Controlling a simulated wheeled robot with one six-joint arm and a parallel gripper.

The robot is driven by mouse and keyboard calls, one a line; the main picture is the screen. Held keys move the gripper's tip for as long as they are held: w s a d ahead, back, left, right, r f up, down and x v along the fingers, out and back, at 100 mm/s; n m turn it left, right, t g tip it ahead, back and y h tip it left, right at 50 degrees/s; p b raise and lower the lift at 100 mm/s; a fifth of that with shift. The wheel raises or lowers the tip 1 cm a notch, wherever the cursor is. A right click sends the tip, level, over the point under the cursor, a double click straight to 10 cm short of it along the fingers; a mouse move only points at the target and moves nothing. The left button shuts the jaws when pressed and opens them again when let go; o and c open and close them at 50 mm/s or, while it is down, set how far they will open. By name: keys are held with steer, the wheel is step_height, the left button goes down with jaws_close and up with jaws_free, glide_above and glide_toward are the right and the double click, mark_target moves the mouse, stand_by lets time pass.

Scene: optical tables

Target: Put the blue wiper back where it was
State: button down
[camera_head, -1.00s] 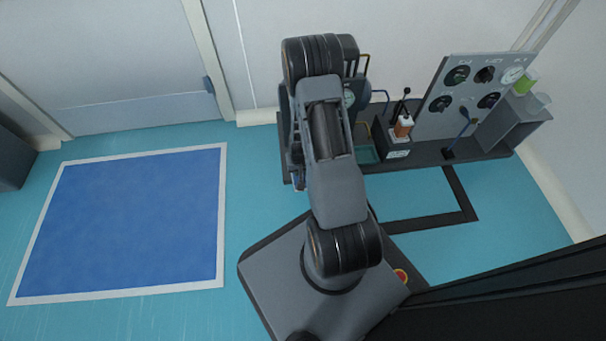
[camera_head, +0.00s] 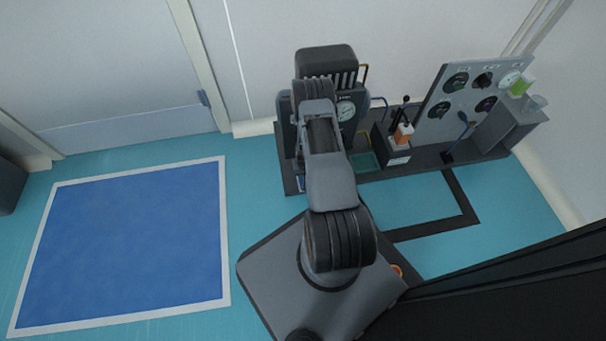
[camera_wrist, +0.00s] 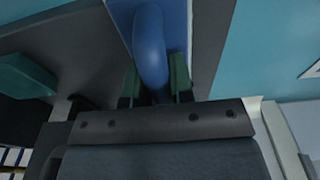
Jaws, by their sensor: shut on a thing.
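The blue wiper shows in the wrist view as a rounded blue handle (camera_wrist: 150,45) above a flat blue part. My gripper (camera_wrist: 156,84) has its two dark green fingertips on either side of the handle and is shut on it. The flat part is over or against a dark grey surface; I cannot tell whether it touches. In the head view my arm hides the gripper and most of what it holds. A small blue and white patch shows beside my arm at the bench's left end; I cannot tell what it is.
The dark bench (camera_head: 430,160) runs along the wall. It carries a machine with a gauge (camera_head: 346,110), a green tray (camera_head: 366,161), a black box with an orange-and-white bottle (camera_head: 403,134), and a panel of dials (camera_head: 470,92). A blue floor mat (camera_head: 125,245) lies left, clear.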

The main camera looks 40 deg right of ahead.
steer(key=shift+w+d+f, duration=0.1)
steer(key=shift+d+f, duration=0.1)
steer(key=shift+f, duration=0.15)
steer(key=f+b, duration=0.3)
steer(key=shift+w+d+f, duration=0.1)
steer(key=shift+w+f, duration=0.2)
steer(key=shift+f, duration=0.05)
steer(key=shift+r, duration=0.15)
steer(key=c, duration=1)
jaws_free()
steer(key=r+p, duration=0.2)
steer(key=r, duration=0.2)
steer(key=r+p, duration=0.2)
steer(key=r, duration=0.2)
steer(key=s+r+p, duration=0.1)
steer(key=r+p, duration=0.1)
steer(key=r, duration=0.2)
steer(key=shift+s+a, duration=0.1)
steer(key=shift+a, duration=0.15)
